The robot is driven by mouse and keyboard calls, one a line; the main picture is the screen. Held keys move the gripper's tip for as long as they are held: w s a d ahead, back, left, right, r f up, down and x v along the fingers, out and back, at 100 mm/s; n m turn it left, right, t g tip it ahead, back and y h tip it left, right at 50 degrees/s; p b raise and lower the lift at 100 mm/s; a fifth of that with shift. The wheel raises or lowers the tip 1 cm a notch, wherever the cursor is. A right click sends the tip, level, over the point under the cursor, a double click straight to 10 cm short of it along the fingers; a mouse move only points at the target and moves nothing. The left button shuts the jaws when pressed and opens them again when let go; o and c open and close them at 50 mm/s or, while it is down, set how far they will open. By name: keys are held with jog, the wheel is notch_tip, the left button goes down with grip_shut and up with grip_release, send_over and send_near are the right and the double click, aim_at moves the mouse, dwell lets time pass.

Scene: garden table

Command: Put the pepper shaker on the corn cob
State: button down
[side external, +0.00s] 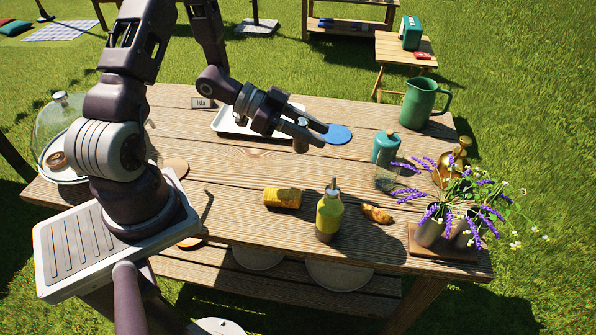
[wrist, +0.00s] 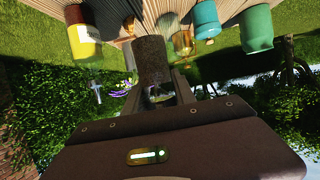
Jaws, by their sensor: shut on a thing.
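The corn cob (side external: 282,197) is a short yellow cylinder with a darker right part. It lies on the wooden table, left of a yellow bottle. My gripper (side external: 315,134) is in the air above the table, up and slightly right of the cob, its fingers pointing right. It is shut on a small dark shaker, the pepper shaker (side external: 301,146), partly hidden by the fingers. In the wrist view the shaker (wrist: 152,60) is a dark brown, grainy cylinder between the fingers (wrist: 158,92). I cannot make out the cob in the wrist view.
The yellow bottle (side external: 330,215) stands close right of the cob, beside a knobbly brown piece (side external: 376,213). A teal-lidded jar (side external: 386,150), green pitcher (side external: 424,102) and lavender pots (side external: 432,226) stand right. A white tray (side external: 228,128) lies behind my gripper. Bare planks lie left of the cob.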

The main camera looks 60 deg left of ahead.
jog(key=s+d+r+m+g+h, duration=0.1)
jog(key=s+d+r+m+g, duration=0.15)
jog(key=s, duration=0.45)
send_over(293, 195)
jog(key=shift+n+t, duration=0.25)
jog(key=shift+t, duration=0.2)
notch_tip(293, 195, down, 10)
jog(key=shift+r, duration=0.15)
jog(key=c, duration=1)
grip_release()
